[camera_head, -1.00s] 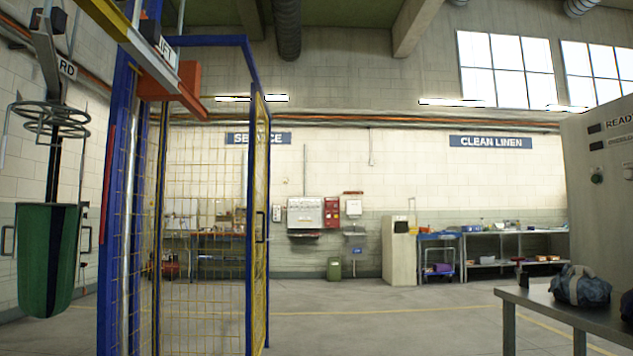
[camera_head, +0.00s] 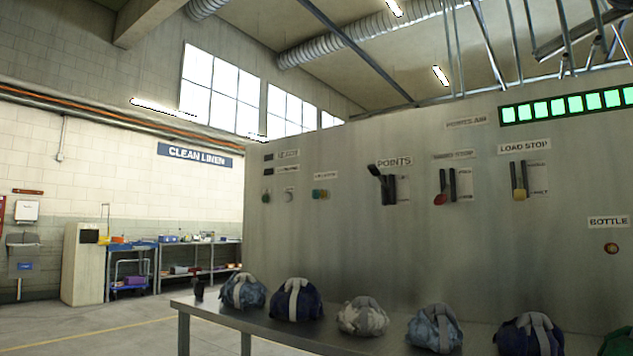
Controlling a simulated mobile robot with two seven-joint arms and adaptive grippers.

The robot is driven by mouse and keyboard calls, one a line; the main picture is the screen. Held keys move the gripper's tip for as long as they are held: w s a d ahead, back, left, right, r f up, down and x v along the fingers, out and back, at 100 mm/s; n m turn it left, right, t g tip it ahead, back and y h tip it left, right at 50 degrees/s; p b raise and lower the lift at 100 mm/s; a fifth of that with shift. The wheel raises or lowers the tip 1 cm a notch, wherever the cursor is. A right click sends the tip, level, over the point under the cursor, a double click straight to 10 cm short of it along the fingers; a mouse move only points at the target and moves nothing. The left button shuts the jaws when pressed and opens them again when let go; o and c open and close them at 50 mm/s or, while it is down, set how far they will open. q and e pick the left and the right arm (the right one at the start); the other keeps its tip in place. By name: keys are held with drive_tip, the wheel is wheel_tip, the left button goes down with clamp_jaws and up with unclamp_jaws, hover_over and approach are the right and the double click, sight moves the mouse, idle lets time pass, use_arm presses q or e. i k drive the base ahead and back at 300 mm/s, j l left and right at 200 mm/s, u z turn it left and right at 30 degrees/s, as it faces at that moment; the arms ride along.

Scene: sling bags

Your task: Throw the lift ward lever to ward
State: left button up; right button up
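No lever with a readable lift ward label is in view. A grey control panel (camera_head: 330,240) fills the right side. It bears a black lever under the POINTS sign (camera_head: 388,186), a lever pair with a red knob (camera_head: 441,199) under a label too small to read surely, and a lever pair with a yellow knob (camera_head: 519,192) under the LOAD STOP sign (camera_head: 524,146). Neither of my grippers is in view.
A grey table (camera_head: 225,318) stands before the panel with several sling bags on it, such as a navy and white one (camera_head: 297,300). Linen shelves (camera_head: 200,262) and a pale cabinet (camera_head: 82,268) stand at the back left. Floor is open at left.

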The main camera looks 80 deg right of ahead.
sight(373, 168)
drive_tip(key=z, duration=2.9)
drive_tip(key=i+j, duration=0.1)
drive_tip(key=j, duration=0.4)
drive_tip(key=i+j, duration=0.1)
drive_tip(key=j, duration=0.4)
drive_tip(key=i+j, duration=0.1)
drive_tip(key=j, duration=0.4)
drive_tip(key=z, duration=1.55)
